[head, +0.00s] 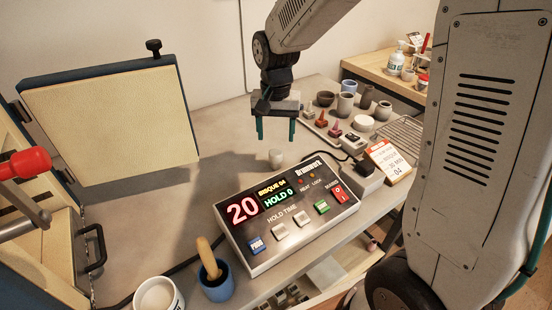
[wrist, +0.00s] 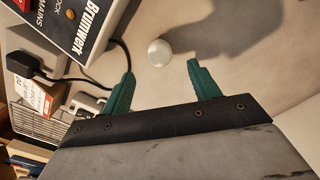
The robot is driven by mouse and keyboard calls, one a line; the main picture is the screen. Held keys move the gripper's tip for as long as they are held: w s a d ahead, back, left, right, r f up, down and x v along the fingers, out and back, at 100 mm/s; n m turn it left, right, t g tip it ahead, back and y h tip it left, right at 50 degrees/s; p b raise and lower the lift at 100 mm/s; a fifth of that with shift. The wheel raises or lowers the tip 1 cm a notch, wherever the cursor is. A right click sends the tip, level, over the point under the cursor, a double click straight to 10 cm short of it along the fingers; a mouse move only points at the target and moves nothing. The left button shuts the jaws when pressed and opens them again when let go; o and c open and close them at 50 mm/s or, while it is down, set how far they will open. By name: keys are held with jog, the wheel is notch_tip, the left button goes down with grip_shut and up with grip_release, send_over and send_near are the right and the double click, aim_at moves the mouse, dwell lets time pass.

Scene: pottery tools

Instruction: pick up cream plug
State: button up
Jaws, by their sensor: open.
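The cream plug (head: 276,157) is a small pale cylinder on the grey table, just behind the control box. In the wrist view the plug (wrist: 159,53) shows as a round pale top ahead of and between the two green fingers. My gripper (head: 274,140) hangs above the plug with its fingers pointing down, apart and empty. In the wrist view my gripper (wrist: 160,76) is open, with nothing between its fingertips. The plug is not touching either finger, as far as I can see.
The Brunnwerk control box (head: 290,215) stands close in front of the plug, with a cable (wrist: 122,62) beside it. Pots and a tray of cones (head: 333,130) stand to the right. An open kiln lid (head: 115,120) is at left. Bare table (head: 215,165) lies left of the plug.

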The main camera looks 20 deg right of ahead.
aim_at(276, 153)
notch_tip(276, 153, down, 7)
jog(key=shift+s+f, duration=0.15)
jog(key=shift+f, duration=0.05)
jog(key=shift+c, duration=0.3)
jog(key=c, duration=1)
